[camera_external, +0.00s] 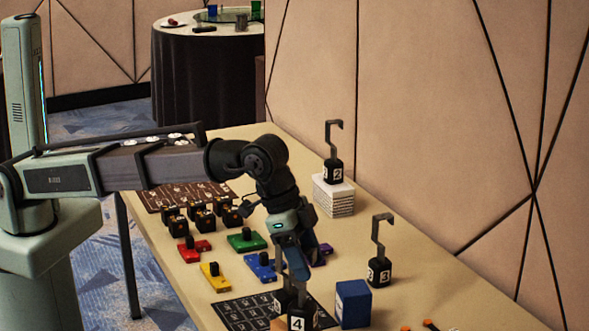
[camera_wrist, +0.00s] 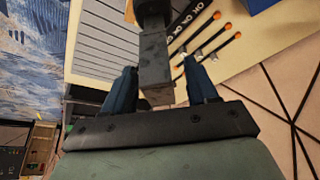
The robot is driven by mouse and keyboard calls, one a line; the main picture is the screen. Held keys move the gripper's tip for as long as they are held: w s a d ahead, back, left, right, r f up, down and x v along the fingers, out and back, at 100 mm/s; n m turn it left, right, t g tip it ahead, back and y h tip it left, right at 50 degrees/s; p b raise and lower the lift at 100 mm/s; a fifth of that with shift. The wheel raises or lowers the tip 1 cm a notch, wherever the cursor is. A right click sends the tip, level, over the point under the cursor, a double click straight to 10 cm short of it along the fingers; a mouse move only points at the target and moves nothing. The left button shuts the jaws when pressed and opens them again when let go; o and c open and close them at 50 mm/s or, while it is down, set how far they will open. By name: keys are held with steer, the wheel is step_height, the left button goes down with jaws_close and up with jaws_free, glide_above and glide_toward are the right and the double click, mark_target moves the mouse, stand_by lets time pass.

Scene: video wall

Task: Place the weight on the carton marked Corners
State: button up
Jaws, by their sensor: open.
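My gripper (camera_external: 295,268) points down over the near part of the table, its blue fingers apart. In the wrist view my gripper (camera_wrist: 160,88) has a finger on each side of a grey metal hook (camera_wrist: 155,72) of a black weight (camera_wrist: 153,10); I cannot tell whether they touch it. In the external view a black weight marked 4 (camera_external: 302,319) stands below the gripper, with another dark weight beside it, partly hidden. A weight marked 3 (camera_external: 379,272) stands to the right. A weight marked 2 (camera_external: 333,172) sits on a white carton (camera_external: 335,197). No label reading Corners is legible.
A blue box (camera_external: 352,304) stands right of the gripper. Coloured blocks with black knobs, such as a green one (camera_external: 246,240), and several black cubes lie to the left. A dark printed mat (camera_external: 245,312) lies near the front. Orange-tipped sticks (camera_wrist: 205,32) lie beyond the hook.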

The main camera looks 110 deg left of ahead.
steer(key=v, duration=1.2)
